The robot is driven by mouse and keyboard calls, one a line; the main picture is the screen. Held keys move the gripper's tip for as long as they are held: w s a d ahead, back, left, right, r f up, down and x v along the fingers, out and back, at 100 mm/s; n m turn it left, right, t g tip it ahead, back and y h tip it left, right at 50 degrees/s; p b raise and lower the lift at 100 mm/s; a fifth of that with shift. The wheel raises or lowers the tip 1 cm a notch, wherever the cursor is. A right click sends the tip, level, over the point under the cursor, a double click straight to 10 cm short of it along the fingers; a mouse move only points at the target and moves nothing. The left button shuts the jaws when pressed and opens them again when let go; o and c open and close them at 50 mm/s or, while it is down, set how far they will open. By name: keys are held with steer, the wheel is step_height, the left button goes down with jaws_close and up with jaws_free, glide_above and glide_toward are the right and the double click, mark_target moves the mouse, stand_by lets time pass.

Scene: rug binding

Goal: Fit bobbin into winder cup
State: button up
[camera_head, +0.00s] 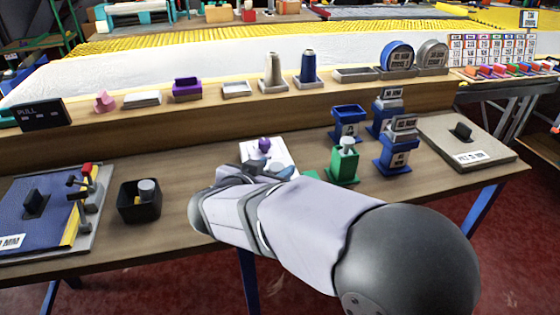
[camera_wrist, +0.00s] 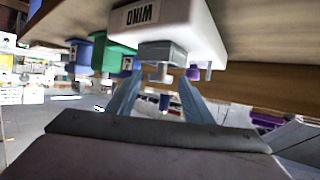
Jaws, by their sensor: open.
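The white winder (camera_head: 250,150) stands mid-bench with a purple knob-like piece (camera_head: 264,143) on top. The wrist view is upside down and shows the winder's white base (camera_wrist: 190,27), with its WIND label, close up. A grey block (camera_wrist: 162,53) projects from it, with a small pale cylinder (camera_wrist: 162,72) at the block. My gripper (camera_wrist: 160,108) is open, its two blue fingers spread either side of that cylinder's line. A small dark blue piece (camera_wrist: 165,103) shows between the fingers; I cannot tell whether it is near or behind.
Green (camera_head: 343,160) and blue (camera_head: 397,150) stands are right of the winder. A black bin (camera_head: 139,207) with a grey cylinder is left. A raised shelf (camera_head: 220,105) behind carries thread cones and trays. Bare bench lies between the bin and winder.

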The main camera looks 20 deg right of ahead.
steer(key=shift+p+v, duration=0.55)
steer(key=shift+v, duration=2.65)
steer(key=shift+w+r, duration=0.2)
steer(key=w+a+r+n+t+y+p, duration=0.1)
steer(key=w+a+r+n+y+p, duration=0.45)
steer(key=y+p, duration=0.5)
steer(key=s+d+f+g+p, duration=0.1)
steer(key=s+d+g+p, duration=0.2)
steer(key=s, duration=0.5)
steer(key=s+d+f+n+g+h+p, duration=0.1)
steer(key=s+d+f+g+p, duration=0.1)
steer(key=s+g+p, duration=0.3)
steer(key=s+d+f+n+g+h+p, duration=0.1)
steer(key=s+d+f+g+p, duration=0.1)
steer(key=s, duration=0.9)
steer(key=d+g+p, duration=0.1)
steer(key=d+p, duration=0.1)
steer(key=d, duration=0.1)
steer(key=shift+s+g, duration=0.25)
steer(key=shift+g, duration=0.15)
